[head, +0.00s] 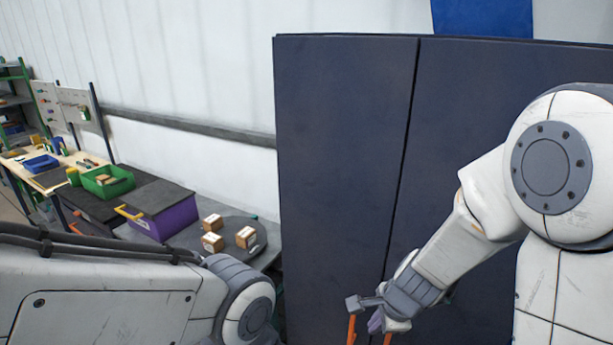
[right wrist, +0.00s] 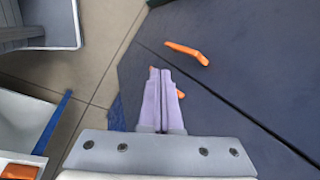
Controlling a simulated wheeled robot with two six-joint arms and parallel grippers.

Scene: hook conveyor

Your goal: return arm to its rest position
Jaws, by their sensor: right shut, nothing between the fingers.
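My right gripper (head: 376,322) hangs low in front of a tall dark cabinet in the head view, at the end of my white right arm. In the right wrist view its two pale purple fingers (right wrist: 162,88) lie side by side, shut, with nothing between them. Orange handles (head: 351,330) of the cabinet show close by the gripper. In the right wrist view one orange handle (right wrist: 187,52) is clear of the fingers, and part of another shows right beside them. My left arm crosses the lower left of the head view; its gripper is out of frame.
The dark cabinet (head: 345,150) fills the middle and right, its two doors meeting at a narrow seam. At left, a bench holds a purple box (head: 165,213), a green bin (head: 107,181) and a round dark plate with three small cartons (head: 212,242). Tiled floor (right wrist: 105,45) shows below.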

